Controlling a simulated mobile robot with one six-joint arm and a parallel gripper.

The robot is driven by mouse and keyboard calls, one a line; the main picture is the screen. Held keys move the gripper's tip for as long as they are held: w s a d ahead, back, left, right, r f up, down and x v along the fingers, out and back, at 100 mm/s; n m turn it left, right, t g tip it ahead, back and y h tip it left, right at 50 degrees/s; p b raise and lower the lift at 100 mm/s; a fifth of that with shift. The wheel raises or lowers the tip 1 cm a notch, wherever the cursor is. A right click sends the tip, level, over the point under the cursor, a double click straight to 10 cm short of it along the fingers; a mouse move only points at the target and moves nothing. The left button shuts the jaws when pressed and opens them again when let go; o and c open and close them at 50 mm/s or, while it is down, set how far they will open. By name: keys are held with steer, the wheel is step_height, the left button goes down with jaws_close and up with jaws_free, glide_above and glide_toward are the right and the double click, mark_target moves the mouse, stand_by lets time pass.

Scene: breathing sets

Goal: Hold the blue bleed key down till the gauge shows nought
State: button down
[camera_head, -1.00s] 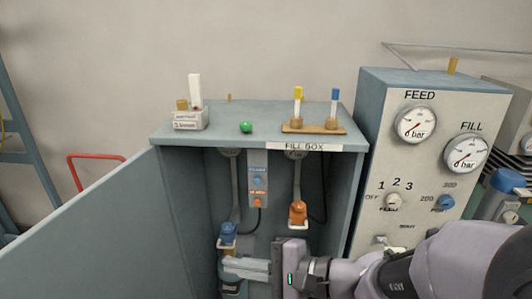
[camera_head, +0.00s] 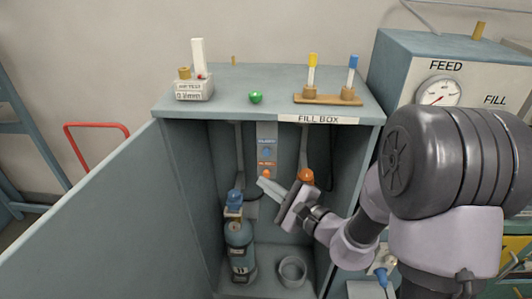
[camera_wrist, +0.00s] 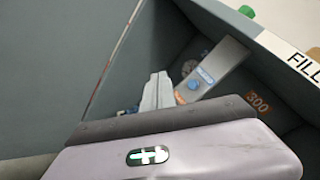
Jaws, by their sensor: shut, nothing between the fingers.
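The blue key (camera_head: 266,153) is a round blue button on a narrow grey panel (camera_head: 265,131) on the fill box's back wall, with an orange button (camera_head: 267,174) below it. It also shows in the wrist view (camera_wrist: 192,85). My gripper (camera_head: 262,183) is shut and empty, its tips just below the panel's lower end. In the wrist view the fingers (camera_wrist: 157,85) point up, left of the blue key and apart from it in the picture. The FEED gauge (camera_head: 438,92) is partly visible, its reading too small to tell; my arm hides the FILL gauge.
A cylinder with a blue top (camera_head: 240,245) stands left in the box, a round grey cup (camera_head: 292,271) on its floor. An orange fitting (camera_head: 306,175) hangs right of my gripper. The open door (camera_head: 95,225) bounds the left side.

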mark_target(267, 153)
steer(key=w+p, duration=0.2)
steer(key=w, duration=0.6)
steer(key=shift+w+d, duration=0.15)
steer(key=shift+w, duration=0.1)
stand_by(1.7)
steer(key=shift+w, duration=0.35)
steer(key=shift+w+r, duration=0.1)
steer(key=shift+w, duration=0.45)
stand_by(1.8)
stand_by(2.1)
steer(key=shift+s+b, duration=0.7)
steer(key=shift+s, duration=0.25)
